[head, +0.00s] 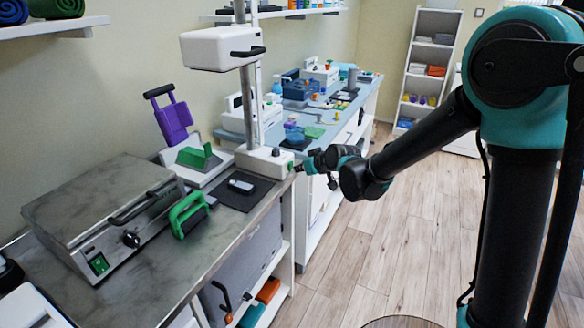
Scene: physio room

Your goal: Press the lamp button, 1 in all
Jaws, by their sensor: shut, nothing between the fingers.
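The lamp is a white head (222,47) with a black handle on a grey pole, and its white base box (263,162) stands at the right end of the metal counter. A small green button (290,165) shows on the right end of the base. My gripper (299,168) is shut and empty, with its tips pointing left at the button. The tips are very close to the button; I cannot tell whether they touch it. The gripper is small in the picture, and my arm comes in from the right.
On the metal counter (120,290) are a grey press with a knob and green switch (99,263), a green-handled tool (187,214), a dark mat (240,196) with a small device, and a purple piece (174,120). A cluttered blue table (358,95) stands behind. The wooden floor (420,240) is clear.

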